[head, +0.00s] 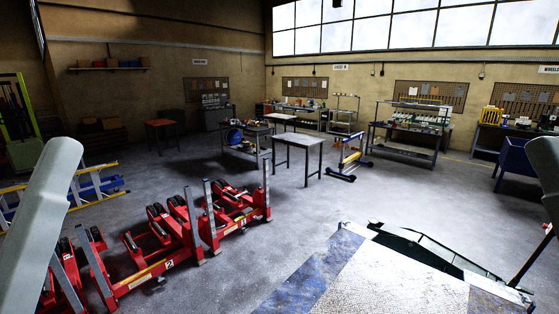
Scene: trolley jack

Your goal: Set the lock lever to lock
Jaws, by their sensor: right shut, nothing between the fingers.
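At the bottom right is a low machine with a dark green frame (420,243) and a worn blue-and-metal top plate (375,275). A thin dark rod (530,262) slants up from its right end towards the right edge of the view. I cannot tell whether this rod is the lock lever, and no lever marking can be read.
Several red trolley jacks (160,262) stand in a row at the left. A ladder (95,186) lies behind them. Workbenches (410,140) line the back wall, and a grey table (298,140) stands mid-floor. The floor (300,220) between the jacks and the green machine is clear.

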